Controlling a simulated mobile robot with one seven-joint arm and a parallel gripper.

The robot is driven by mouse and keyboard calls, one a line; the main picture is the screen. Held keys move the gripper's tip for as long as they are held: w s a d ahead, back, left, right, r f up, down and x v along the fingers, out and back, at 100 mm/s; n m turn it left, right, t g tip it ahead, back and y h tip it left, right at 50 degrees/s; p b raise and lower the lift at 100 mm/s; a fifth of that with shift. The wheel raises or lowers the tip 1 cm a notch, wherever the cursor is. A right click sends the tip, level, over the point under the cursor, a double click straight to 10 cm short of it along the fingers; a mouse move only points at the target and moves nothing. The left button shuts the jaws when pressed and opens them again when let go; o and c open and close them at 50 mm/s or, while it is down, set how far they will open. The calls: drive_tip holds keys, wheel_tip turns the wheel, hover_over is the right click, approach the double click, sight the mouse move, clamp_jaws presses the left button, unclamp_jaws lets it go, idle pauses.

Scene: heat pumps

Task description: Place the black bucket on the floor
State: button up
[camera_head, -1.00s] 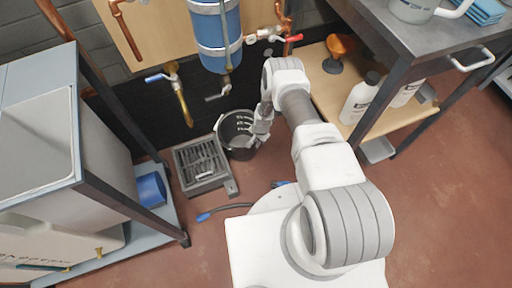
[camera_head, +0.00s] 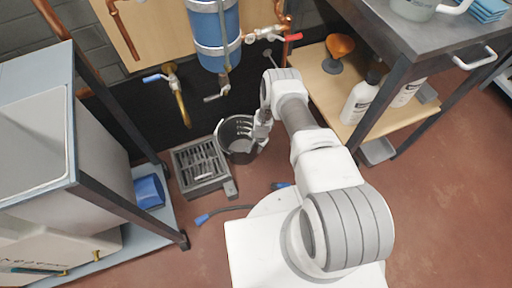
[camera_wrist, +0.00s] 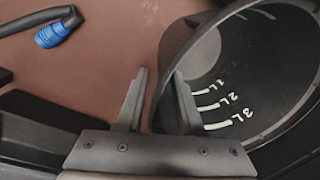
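The black bucket (camera_head: 238,151) is at the floor right of the grey grated tray in the head view, mouth facing up; I cannot tell whether its base rests flat. In the wrist view the bucket (camera_wrist: 262,75) fills the right side, with pale litre marks on its inner wall. My gripper (camera_head: 262,128) is at the bucket's right rim in the head view. In the wrist view my gripper (camera_wrist: 158,85) has its fingers apart, with the bucket's rim between them: one finger outside, one over the inside. Floor shows in the gap beside the wall.
The grey grated tray (camera_head: 199,166) stands left of the bucket. A hose with a blue end (camera_head: 202,219) lies on the floor in front. A blue cylinder (camera_head: 217,35) and pipes hang above. A wooden shelf with bottles (camera_head: 359,100) is right; a sink frame stands left.

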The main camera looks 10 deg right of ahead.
drive_tip(key=shift+r, duration=0.1)
wheel_tip(320, 180, up, 12)
drive_tip(key=s+d+p, duration=0.1)
drive_tip(key=p, duration=0.4)
drive_tip(key=shift+s, duration=0.1)
